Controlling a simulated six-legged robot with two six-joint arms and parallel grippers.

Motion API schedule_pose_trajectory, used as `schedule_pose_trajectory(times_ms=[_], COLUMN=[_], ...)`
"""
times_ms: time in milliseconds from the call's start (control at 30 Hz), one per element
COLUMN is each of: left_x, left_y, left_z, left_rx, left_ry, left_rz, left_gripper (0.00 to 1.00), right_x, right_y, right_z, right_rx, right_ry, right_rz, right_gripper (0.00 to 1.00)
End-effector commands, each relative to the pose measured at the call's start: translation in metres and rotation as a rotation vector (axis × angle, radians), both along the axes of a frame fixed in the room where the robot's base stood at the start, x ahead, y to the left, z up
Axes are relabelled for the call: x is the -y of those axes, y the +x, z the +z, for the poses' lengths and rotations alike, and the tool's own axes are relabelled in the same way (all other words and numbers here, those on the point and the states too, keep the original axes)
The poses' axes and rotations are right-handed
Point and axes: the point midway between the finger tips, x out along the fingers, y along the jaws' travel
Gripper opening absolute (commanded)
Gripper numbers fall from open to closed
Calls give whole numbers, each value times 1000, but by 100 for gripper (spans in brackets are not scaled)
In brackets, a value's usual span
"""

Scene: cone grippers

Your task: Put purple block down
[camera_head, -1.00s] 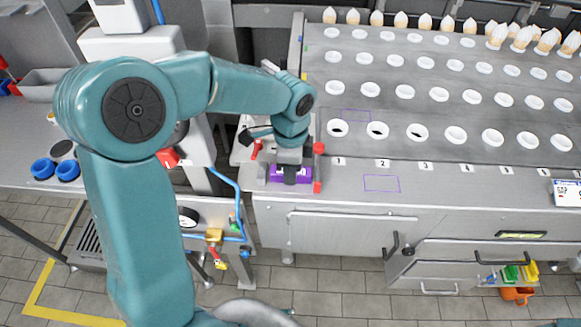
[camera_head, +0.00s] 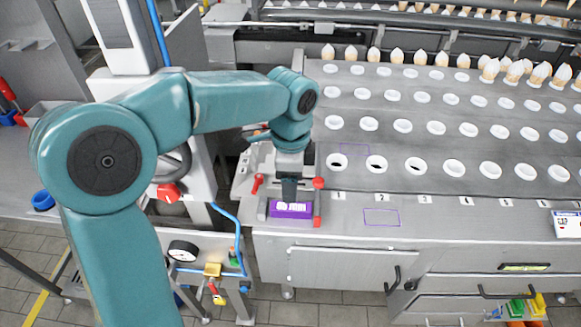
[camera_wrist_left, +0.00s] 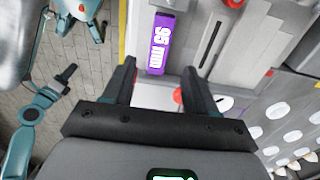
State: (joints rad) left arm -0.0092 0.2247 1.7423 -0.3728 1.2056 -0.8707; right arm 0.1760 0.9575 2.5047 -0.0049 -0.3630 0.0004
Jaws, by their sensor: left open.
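The purple block (camera_head: 291,209), with white markings, lies at the front left corner of the metal machine top, between red-topped fittings. My left gripper (camera_head: 289,190) is just above and behind it, pointing down.
A purple rectangle outline (camera_head: 381,217) is marked on the bare front strip, right of the block. Another outline (camera_head: 354,148) lies farther back. Rows of white ring holders (camera_head: 376,164) fill the machine top. A red knob (camera_head: 319,183) stands close beside my gripper.

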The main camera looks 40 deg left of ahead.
Motion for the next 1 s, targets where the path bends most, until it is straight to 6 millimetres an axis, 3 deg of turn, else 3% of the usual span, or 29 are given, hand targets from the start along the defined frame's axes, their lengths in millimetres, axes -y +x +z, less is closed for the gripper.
schedule_pose_trajectory(times_ms=[100, 300, 1000], left_x=[0, 0, 0], left_y=[1, 0, -1], left_z=[23, 39, 40], left_rx=[3, 1, -1], left_ry=[-1, -1, -1], left_rz=[0, -1, 0], left_gripper=[57, 57, 57], right_x=[0, 0, 0], right_y=[0, 0, 0], right_z=[2, 3, 3], right_rx=[0, 0, 0], right_ry=[0, 0, 0], right_rz=[0, 0, 0], right_gripper=[40, 40, 40])
